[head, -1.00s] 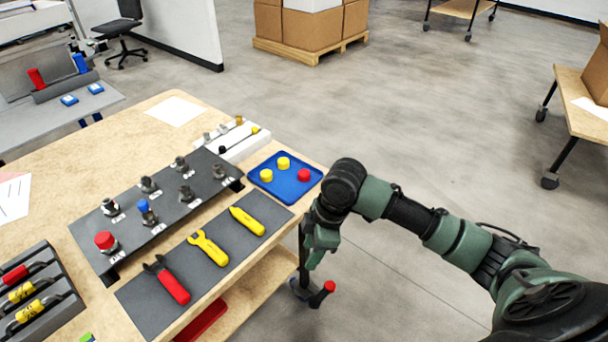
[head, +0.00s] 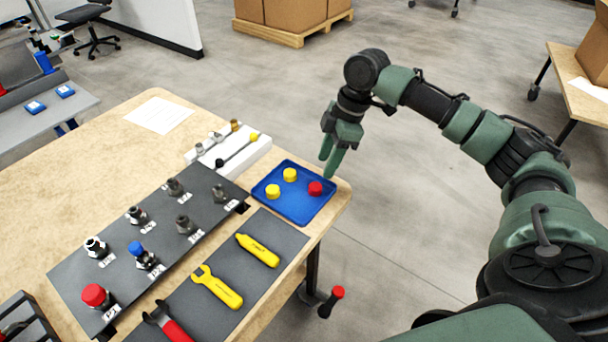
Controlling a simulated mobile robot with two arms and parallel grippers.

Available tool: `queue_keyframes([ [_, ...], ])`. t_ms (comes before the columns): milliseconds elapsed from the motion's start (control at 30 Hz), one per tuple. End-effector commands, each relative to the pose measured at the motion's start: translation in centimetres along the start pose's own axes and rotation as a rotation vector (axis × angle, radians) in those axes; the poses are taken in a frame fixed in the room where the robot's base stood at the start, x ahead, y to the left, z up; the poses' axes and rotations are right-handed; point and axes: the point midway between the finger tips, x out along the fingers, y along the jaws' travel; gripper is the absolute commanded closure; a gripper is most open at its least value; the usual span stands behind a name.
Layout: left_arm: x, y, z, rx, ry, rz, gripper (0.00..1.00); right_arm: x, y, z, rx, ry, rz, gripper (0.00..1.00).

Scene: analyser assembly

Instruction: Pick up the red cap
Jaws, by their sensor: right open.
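A red cap (head: 315,188) lies in the right part of the blue tray (head: 297,216) at the table's right corner. Two yellow caps (head: 290,174) lie in the same tray, to its left. Another red cap (head: 95,295) sits on a fitting at the near left end of the dark fitting plate. My right gripper (head: 329,168) is open and empty, fingers pointing down, just above and beyond the tray's right side. It does not touch the red cap. My left gripper is out of view.
The dark plate (head: 70,276) holds several fittings. Open floor lies right of the table.

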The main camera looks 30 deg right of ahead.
Motion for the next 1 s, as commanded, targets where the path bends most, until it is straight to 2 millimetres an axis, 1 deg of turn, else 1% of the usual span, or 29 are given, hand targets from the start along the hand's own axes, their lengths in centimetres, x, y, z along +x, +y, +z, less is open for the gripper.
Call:
queue_keyframes([
  [67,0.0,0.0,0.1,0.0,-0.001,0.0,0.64,0.5,0.0,0.1,0.001,0.0,-0.002,0.57],
  [133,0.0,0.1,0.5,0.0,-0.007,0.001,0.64,1.3,0.0,0.0,0.001,-0.001,-0.003,0.57],
  [300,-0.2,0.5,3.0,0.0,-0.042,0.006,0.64,3.2,-0.1,-0.1,0.0,0.0,-0.004,0.57],
  [433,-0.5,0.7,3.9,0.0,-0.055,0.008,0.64,5.1,-0.2,-0.4,0.0,0.0,-0.004,0.57],
  [500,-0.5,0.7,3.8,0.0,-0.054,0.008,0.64,6.2,-0.2,-0.5,0.001,-0.001,-0.004,0.57],
  [600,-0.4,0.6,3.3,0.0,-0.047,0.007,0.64,7.3,-0.2,-0.4,0.0,-0.001,-0.002,0.57],
  [800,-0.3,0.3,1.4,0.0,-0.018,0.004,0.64,7.8,-0.1,-0.4,0.0,0.0,0.0,0.57],
  [900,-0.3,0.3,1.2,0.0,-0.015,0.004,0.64,7.8,-0.1,-0.4,0.0,0.0,0.0,0.57],
  [967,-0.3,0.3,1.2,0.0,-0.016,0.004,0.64,7.8,-0.1,-0.4,0.0,0.0,0.0,0.74],
  [1000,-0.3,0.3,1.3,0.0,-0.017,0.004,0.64,7.7,-0.1,-0.4,0.0,0.0,0.0,0.85],
])
